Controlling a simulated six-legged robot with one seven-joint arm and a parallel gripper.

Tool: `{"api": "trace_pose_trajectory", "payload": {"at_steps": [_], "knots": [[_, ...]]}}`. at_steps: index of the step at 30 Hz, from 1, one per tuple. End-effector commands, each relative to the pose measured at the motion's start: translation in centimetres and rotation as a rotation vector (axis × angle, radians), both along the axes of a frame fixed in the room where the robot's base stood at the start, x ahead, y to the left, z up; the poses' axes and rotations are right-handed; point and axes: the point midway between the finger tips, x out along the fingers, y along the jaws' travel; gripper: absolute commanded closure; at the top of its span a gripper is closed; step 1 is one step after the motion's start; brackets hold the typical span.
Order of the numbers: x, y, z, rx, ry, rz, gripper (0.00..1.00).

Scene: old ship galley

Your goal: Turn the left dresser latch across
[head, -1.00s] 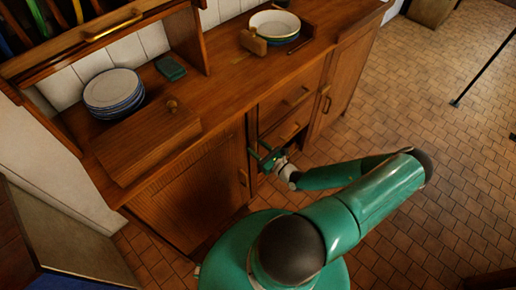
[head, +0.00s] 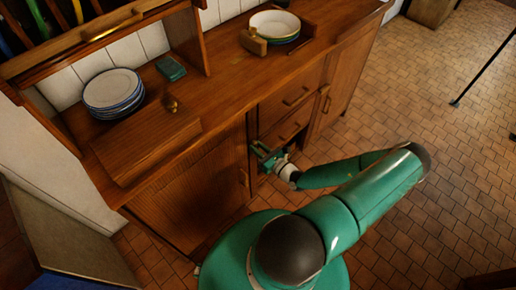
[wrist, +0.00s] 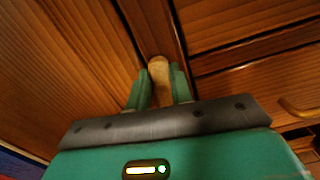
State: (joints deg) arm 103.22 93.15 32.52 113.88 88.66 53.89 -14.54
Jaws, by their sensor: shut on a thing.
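The latch (wrist: 159,70) is a small tan, rounded piece on the dark upright strip between the left cupboard door and the drawers. It stands between the two green fingers of my gripper (wrist: 160,85) in the wrist view, which are shut on it. In the wrist view it points along the strip, with its lower end between the fingers. In the head view my gripper (head: 262,154) is at the dresser front, just right of the left door (head: 195,195), and hides the latch. The left door looks closed.
Drawers with handles (head: 290,130) lie right of my gripper, and another cupboard door (head: 345,80) stands beyond them. The tiled floor at right is mostly clear.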

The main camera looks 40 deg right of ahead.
Motion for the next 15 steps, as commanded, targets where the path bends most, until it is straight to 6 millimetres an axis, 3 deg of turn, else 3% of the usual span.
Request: {"api": "trace_pose_trajectory", "payload": {"at_steps": [15], "knots": [[0.04, -0.80, -0.30, 0.457, 0.014, 0.001, 1.00]]}}
